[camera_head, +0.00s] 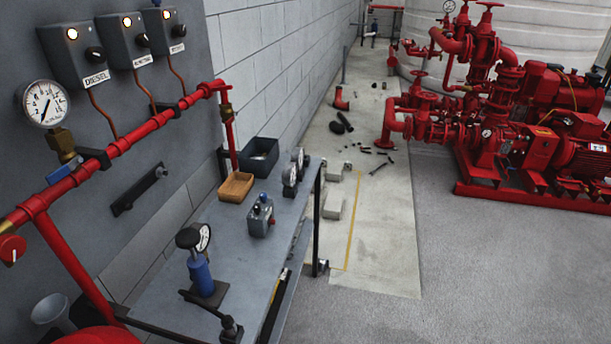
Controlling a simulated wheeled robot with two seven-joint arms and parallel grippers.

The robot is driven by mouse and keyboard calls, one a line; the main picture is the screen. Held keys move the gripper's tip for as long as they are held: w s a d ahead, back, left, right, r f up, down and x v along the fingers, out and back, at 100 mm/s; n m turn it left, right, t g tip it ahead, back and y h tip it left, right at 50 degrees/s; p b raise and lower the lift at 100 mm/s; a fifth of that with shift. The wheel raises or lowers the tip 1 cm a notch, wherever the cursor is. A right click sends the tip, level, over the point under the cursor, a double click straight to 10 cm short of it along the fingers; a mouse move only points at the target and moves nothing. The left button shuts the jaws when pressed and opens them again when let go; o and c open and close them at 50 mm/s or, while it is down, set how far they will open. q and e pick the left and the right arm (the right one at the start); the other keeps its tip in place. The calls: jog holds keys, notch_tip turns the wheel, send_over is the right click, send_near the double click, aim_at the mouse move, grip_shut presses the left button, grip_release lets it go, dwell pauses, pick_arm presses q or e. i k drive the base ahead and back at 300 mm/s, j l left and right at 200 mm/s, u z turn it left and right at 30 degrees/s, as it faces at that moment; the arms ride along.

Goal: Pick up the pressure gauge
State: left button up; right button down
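Several pressure gauges are in view, and I cannot tell which one the task means. A large round white-faced gauge (43,104) sits upright on a brass fitting (62,144) on the red wall pipe at left. Two smaller gauges, a nearer one (290,178) and a farther one (299,158), stand at the far right edge of the grey bench (240,215). Another gauge (204,237) is on the blue hand pump (200,272) near the bench front. Neither of my grippers is in view.
The bench also holds a wooden tray (236,198), a dark bin (248,163) and a grey device (260,222). Red pipe (120,146) and switch boxes (75,55) line the wall. Red pumps (540,140) stand far right. Grey floor (480,270) right of the bench is clear.

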aim_at(43, 103)
jog(key=u, duration=1.25)
